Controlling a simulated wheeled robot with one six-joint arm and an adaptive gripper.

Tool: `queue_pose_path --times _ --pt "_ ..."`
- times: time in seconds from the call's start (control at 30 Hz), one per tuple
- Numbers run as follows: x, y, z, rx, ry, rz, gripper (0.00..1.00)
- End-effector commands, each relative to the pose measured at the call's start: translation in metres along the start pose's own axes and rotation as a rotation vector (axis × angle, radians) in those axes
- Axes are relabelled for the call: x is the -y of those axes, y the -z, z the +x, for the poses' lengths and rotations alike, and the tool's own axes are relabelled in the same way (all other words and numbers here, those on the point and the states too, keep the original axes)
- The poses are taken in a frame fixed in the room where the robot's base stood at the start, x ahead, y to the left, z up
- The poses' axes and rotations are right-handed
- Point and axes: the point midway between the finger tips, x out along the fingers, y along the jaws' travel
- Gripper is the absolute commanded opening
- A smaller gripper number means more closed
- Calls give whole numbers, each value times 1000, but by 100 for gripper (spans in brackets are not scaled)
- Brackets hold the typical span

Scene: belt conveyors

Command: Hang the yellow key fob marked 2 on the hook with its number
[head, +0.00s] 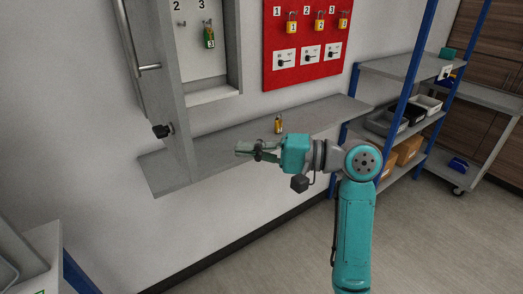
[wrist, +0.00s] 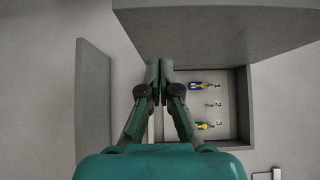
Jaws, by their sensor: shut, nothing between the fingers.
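The yellow key fob (head: 278,124) stands on the grey wall shelf (head: 330,112), just behind my arm in the head view; its number is too small to read. It does not show in the wrist view. My gripper (head: 241,149) is shut and empty, in front of the shelf and left of the fob; it also shows shut in the wrist view (wrist: 159,70). The grey key cabinet (head: 237,50) is open above the shelf. Hook 2 (wrist: 209,104) is bare. A blue fob (wrist: 198,86) hangs at 1 and a green fob (head: 209,36) at 3.
The cabinet door (head: 160,75) stands open, jutting out left of the cabinet. A red board (head: 307,40) with padlocks hangs to the right. A blue-post rack (head: 408,75) with bins stands further right. The shelf is otherwise clear.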

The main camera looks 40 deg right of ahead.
Motion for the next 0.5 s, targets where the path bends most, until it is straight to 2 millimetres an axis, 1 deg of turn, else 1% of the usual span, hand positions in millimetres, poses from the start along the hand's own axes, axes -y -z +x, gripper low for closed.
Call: queue_pose_path --times 0.03,0.23,0.4,0.5 --pt "0 -1 11 5 0 0 0" --pt "0 -1 47 3 0 1 0" --pt "0 -18 63 3 0 -1 0" --pt "0 -24 69 1 0 -1 0"
